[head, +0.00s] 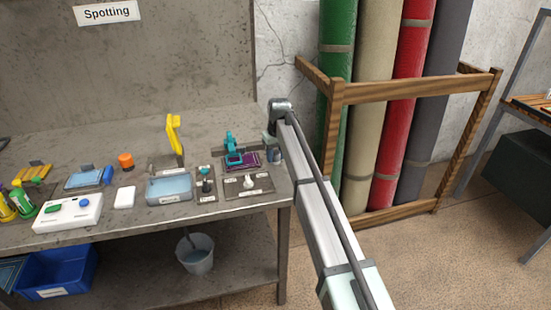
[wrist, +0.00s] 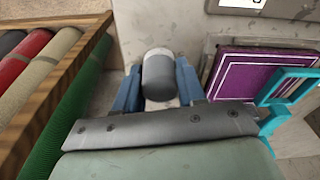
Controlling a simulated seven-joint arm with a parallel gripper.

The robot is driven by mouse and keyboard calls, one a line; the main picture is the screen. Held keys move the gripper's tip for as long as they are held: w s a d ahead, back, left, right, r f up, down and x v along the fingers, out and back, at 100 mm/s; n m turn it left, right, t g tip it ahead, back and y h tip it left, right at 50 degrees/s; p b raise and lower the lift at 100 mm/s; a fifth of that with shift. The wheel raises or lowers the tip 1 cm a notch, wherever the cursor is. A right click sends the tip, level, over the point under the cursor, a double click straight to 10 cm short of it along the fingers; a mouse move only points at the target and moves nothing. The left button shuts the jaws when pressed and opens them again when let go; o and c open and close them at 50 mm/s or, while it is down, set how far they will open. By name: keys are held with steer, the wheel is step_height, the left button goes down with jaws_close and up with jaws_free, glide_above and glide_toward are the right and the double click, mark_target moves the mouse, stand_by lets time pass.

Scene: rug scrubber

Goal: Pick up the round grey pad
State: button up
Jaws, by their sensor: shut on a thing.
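A grey rounded, cylinder-like piece with a paler end (wrist: 158,82) sits between the two blue fingers of my gripper (wrist: 158,70) in the wrist view. It looks like the round grey pad. The fingers are shut on it, one on each side. In the head view my gripper (head: 271,145) is at the right end of the bench, beside the purple rug sample. The pad is small there and partly hidden by my arm. I cannot tell whether it touches the bench top.
The purple rug sample (head: 243,160) with a teal clamp (head: 231,141) is just left of my gripper. A small grey board (head: 236,190) and a blue-filled tray (head: 170,187) lie nearer the front. A wooden rack (head: 400,91) of rolled rugs stands to the right.

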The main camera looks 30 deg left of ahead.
mark_target(275, 151)
steer(key=shift+c, duration=0.4)
steer(key=shift+r, duration=0.15)
step_height(275, 151, up, 10)
steer(key=shift+f, duration=0.1)
steer(key=o, duration=0.6)
steer(key=c, duration=0.5)
steer(key=shift+s+a+f, duration=0.2)
steer(key=shift+s+a, duration=1.45)
steer(key=shift+a, duration=0.35)
steer(key=shift+s+a+f, duration=0.15)
steer(key=shift+s+a, duration=1.55)
steer(key=shift+a, duration=0.3)
steer(key=shift+s+a+f, duration=0.2)
steer(key=shift+s+a, duration=1.45)
steer(key=shift+a, duration=0.35)
